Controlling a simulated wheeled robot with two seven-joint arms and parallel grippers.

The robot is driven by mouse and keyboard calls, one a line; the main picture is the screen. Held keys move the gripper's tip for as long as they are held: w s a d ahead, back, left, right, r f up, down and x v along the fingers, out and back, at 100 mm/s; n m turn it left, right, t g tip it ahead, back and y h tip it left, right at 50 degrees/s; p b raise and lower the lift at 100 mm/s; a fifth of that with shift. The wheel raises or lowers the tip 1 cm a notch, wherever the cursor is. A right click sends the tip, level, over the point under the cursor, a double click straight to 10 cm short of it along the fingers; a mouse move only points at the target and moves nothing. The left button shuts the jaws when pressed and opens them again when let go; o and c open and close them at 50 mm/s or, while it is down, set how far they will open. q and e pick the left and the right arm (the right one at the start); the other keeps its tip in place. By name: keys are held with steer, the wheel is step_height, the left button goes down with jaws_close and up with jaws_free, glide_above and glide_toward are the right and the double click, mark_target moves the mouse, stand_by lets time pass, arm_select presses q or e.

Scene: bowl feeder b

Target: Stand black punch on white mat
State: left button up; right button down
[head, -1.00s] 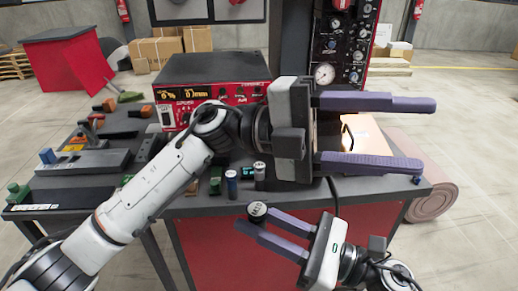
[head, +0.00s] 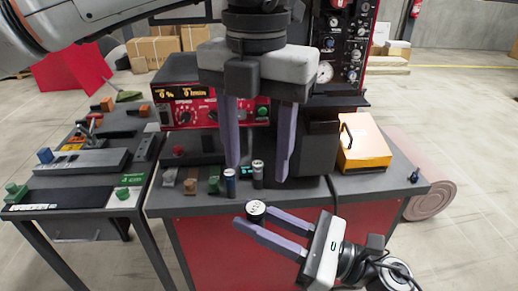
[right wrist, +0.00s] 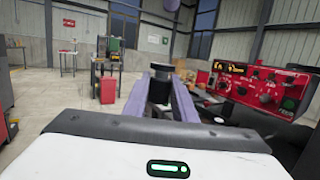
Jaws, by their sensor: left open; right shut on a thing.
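The black punch (head: 256,209) is a short dark cylinder with a pale marked top. My right gripper (head: 256,217) is shut on it in front of the bench's front edge. In the right wrist view the black punch (right wrist: 160,78) stands up between the fingertips (right wrist: 161,95). My left gripper (head: 258,172) is open, fingers down, near the bench's front edge. I cannot make out a white mat.
A red-fronted control box (head: 180,105) stands at the back of the bench, with a gauge panel (head: 345,50) behind to the right. An orange box (head: 365,150) sits right of the grippers. Small blocks (head: 190,186) line the bench's front left. A side table (head: 75,195) stands at the left.

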mark_target(258, 208)
arm_select(q)
step_height(258, 208, down, 12)
steer(key=shift+r, duration=0.25)
stand_by(0.3)
steer(key=shift+d, duration=0.1)
steer(key=c, duration=1.1)
steer(key=shift+s, duration=0.1)
jaws_close()
arm_select(e)
steer(key=c, duration=1.9)
jaws_free()
steer(key=o, duration=0.5)
